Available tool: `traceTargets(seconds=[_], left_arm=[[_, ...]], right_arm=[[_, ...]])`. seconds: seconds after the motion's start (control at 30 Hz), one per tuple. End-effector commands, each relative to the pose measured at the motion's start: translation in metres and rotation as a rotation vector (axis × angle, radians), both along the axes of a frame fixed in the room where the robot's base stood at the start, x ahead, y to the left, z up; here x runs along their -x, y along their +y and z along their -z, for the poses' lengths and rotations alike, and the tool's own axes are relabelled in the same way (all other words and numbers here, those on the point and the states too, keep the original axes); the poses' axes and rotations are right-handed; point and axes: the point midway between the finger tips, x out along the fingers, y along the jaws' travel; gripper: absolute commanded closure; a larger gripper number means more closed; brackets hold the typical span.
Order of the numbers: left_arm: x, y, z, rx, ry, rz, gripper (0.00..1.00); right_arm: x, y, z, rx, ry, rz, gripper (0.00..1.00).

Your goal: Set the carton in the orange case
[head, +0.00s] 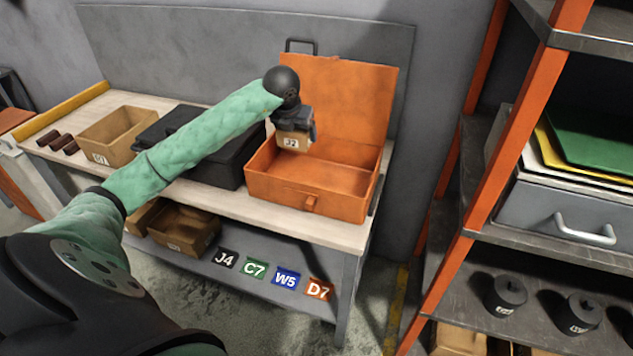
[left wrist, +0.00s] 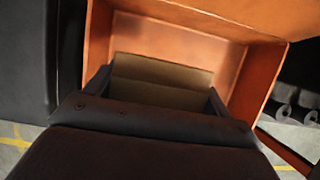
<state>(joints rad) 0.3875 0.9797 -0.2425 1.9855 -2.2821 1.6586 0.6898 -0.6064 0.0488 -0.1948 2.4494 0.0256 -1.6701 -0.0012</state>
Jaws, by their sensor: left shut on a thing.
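The carton (head: 292,142) is a small brown box with a white J2 label. My left gripper (head: 294,125) is shut on it and holds it over the opening of the orange case (head: 300,199), near its left side. The case stands on the bench with its lid raised at the back. In the left wrist view the carton (left wrist: 160,82) sits between the fingers (left wrist: 160,100), with the orange case (left wrist: 190,38) around and below it. I cannot tell whether the carton touches the case floor. My right gripper is in neither view.
A black case (head: 200,150) stands on the bench left of the orange case. Further left are an open cardboard box (head: 118,142) and several dark cylinders (head: 60,142). A shelf rack with an orange post (head: 500,150) stands to the right. Cardboard boxes (head: 185,229) lie on the bench's lower shelf.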

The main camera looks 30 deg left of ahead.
Motion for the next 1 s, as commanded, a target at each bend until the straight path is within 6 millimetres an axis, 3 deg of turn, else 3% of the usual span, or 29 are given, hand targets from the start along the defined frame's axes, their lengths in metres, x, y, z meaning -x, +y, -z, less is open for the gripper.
traceTargets(seconds=[0.2, 0.37, 0.6, 0.8, 1.0], left_arm=[[0.0, -0.001, 0.027, 0.002, 0.0, 0.0, 0.47], [0.0, 0.0, 0.037, 0.001, 0.001, -0.001, 0.47], [0.0, 0.0, 0.061, 0.002, 0.003, -0.001, 0.47], [0.0, 0.0, 0.087, 0.002, 0.002, -0.001, 0.47], [0.0, 0.0, 0.101, 0.002, 0.001, -0.001, 0.47]], right_arm=[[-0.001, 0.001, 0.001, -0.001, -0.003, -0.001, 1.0], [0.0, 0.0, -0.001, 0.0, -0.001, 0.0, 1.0], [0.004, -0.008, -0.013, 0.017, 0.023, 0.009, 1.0], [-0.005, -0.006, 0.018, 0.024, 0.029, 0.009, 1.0], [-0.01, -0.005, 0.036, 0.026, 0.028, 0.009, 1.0]])
